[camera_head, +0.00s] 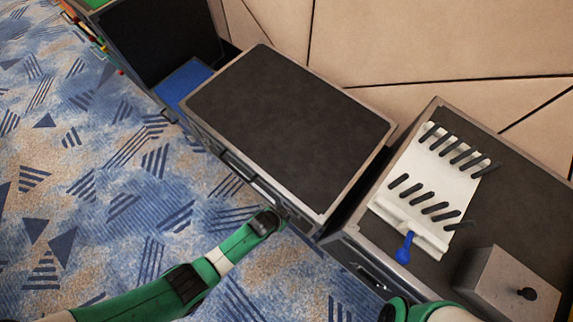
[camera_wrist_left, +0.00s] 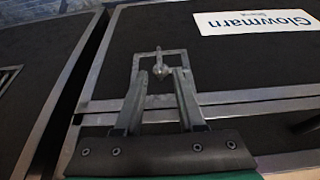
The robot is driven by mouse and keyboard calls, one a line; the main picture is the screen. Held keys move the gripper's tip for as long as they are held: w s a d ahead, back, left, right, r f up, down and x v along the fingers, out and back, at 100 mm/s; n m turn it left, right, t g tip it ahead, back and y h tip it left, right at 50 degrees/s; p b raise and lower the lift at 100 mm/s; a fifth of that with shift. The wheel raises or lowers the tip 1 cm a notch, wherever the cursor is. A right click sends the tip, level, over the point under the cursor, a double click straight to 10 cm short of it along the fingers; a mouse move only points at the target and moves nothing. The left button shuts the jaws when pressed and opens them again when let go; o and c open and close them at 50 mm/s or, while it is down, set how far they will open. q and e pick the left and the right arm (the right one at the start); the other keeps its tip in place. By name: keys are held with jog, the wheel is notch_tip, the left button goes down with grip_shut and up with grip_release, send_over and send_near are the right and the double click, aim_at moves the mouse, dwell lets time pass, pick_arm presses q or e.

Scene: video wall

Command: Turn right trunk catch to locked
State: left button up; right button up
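The trunk (camera_head: 290,120) is a dark, metal-edged case in the middle of the head view. In the left wrist view, the catch (camera_wrist_left: 158,62) is a metal frame with a small turning piece at its centre, on the dark trunk face. My left gripper (camera_wrist_left: 160,73) is open, one finger on each side of the catch's lower part. The turning piece lies at or just beyond the fingertips; I cannot tell whether they touch it. In the head view my left wrist hides the catch at the trunk's front right corner. My right arm enters at the bottom, its gripper out of view.
Open patterned carpet (camera_head: 80,170) lies left.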

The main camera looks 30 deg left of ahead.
aim_at(288, 213)
pick_arm(q)
jog(key=b+x, duration=0.3)
jog(key=x, duration=0.2)
pick_arm(e)
notch_tip(288, 213, down, 4)
jog(key=shift+f, duration=0.15)
pick_arm(q)
jog(key=shift+r, duration=0.1)
grip_shut()
